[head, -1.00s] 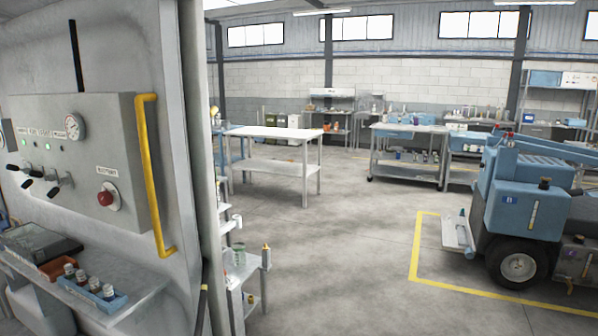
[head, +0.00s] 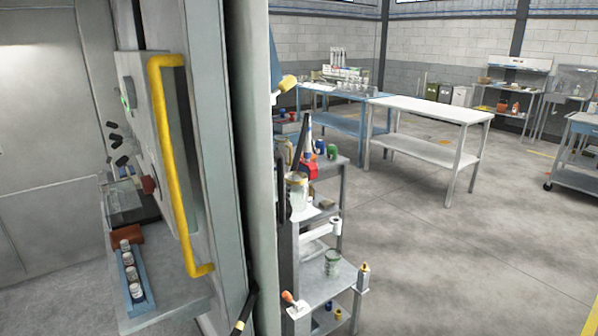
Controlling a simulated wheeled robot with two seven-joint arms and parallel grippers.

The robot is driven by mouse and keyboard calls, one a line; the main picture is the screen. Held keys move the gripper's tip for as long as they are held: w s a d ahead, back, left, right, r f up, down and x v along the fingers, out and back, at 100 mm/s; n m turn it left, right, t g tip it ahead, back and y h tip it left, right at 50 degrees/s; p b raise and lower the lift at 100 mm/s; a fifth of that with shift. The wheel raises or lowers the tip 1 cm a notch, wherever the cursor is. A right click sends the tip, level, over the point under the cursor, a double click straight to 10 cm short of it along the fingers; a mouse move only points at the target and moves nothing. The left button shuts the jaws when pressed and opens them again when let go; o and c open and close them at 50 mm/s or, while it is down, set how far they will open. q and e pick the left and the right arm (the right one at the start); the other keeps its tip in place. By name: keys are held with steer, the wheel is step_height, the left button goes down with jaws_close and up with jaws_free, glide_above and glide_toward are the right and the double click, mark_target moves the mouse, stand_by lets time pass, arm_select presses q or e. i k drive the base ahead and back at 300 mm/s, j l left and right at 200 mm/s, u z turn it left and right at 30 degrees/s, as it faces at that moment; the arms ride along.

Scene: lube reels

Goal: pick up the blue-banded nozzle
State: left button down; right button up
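I cannot pick out a blue-banded nozzle in the head view. A dark rod-like part with a yellowish band (head: 240,325) shows at the bottom edge, beside the grey upright panel (head: 258,150); what it is I cannot tell. Neither of my grippers is in view.
A grey cabinet with a yellow handle (head: 163,150) and a shelf with a blue tray (head: 148,300) of small jars fills the left. A stepped cart (head: 340,272) with jars and bottles stands beyond the panel. A white-topped table (head: 430,108) stands farther back.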

mark_target(305, 166)
steer(key=i+l, duration=0.25)
steer(key=l, duration=0.2)
steer(key=i+l, duration=0.25)
steer(key=l, duration=0.15)
steer(key=i+l+u, duration=0.2)
steer(key=i+l, duration=0.2)
steer(key=i, duration=0.1)
